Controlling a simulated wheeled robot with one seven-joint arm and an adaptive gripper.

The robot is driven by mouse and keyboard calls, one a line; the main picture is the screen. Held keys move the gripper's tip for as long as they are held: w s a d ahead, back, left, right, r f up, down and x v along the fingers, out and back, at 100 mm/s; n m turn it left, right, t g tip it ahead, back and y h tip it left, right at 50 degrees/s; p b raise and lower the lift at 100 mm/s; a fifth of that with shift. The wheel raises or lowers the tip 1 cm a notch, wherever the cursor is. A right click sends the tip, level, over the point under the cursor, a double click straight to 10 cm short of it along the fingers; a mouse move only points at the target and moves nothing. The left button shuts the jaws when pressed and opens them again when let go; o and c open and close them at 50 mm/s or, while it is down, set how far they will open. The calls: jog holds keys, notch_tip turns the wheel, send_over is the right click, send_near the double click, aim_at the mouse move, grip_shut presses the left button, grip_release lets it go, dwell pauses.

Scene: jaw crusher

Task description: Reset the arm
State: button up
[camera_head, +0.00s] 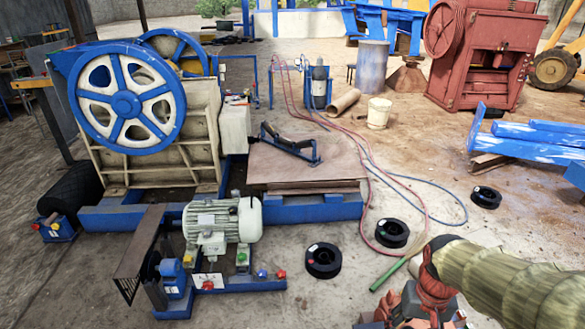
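Part of my own arm (500,278) shows at the lower right, wrapped in a ribbed tan sleeve. It enters from the right edge and ends in orange-red and grey parts (428,290) close to the bottom edge. I make out no gripper fingers in this view, so whether my gripper is open or shut is not shown.
A jaw crusher with blue flywheels (126,105) stands at left, with a grey motor (222,220) before it. Black rings (323,260), hoses (420,205) and a green rod (388,276) lie on the floor. Blue beams (535,136) and a red machine (485,55) stand at right.

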jog(key=s+a+r+n+t+p, duration=0.1)
jog(key=s+a+r+t, duration=0.1)
jog(key=r, duration=0.6)
jog(key=s+a+r+n+t+p, duration=0.1)
jog(key=s+a+r+t, duration=0.2)
jog(key=a+r, duration=0.2)
notch_tip(320, 180, up, 3)
jog(key=shift+s+a+r+n, duration=0.15)
jog(key=shift+s+a+n, duration=0.05)
jog(key=shift+s+n, duration=0.1)
